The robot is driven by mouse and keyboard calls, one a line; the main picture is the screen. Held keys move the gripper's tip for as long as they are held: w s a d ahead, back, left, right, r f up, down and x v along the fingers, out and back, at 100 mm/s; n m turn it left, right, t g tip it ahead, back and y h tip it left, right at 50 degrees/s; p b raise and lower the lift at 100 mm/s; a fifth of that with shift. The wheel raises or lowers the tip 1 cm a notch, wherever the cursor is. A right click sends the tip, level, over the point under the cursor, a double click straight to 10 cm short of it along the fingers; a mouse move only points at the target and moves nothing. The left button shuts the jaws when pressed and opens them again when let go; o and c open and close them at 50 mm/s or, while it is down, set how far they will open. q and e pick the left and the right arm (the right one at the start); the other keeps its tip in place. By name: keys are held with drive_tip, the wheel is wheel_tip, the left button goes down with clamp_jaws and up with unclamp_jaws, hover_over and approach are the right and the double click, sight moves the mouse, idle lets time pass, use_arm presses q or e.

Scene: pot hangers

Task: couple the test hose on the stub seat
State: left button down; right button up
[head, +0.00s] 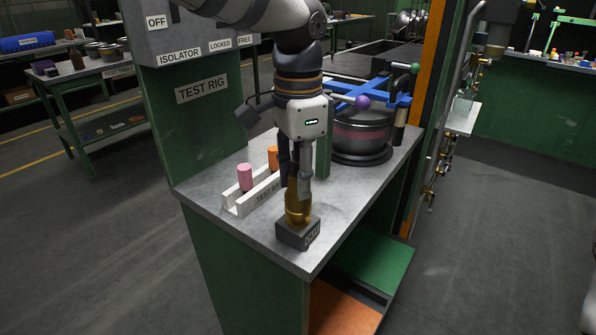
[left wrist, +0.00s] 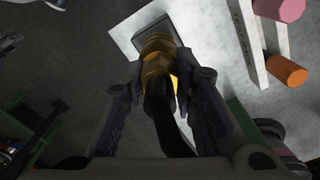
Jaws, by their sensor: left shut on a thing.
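The test hose's brass coupling (head: 297,208) stands upright at the dark stub block (head: 297,233) near the front corner of the bench. My left gripper (head: 297,180) points down and is shut on the coupling. In the left wrist view the brass coupling (left wrist: 158,62) lies between the fingers of my left gripper (left wrist: 157,95), with a black hose running back from it. The stub block (left wrist: 150,30) shows just past the coupling's end. The coupling hides the stub itself, so I cannot tell how far it is seated. My right gripper is not in view.
A white rack (head: 255,195) with a pink plug (head: 245,177) and an orange plug (head: 273,157) stands left of my gripper. A pot (head: 362,135) with a blue cross clamp (head: 370,92) stands behind. The bench's front edge is close to the block.

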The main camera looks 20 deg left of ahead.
use_arm(q)
drive_tip(key=shift+f, duration=0.75)
drive_tip(key=c, duration=1.2)
unclamp_jaws()
wheel_tip(320, 180, up, 12)
drive_tip(key=shift+f, duration=0.1)
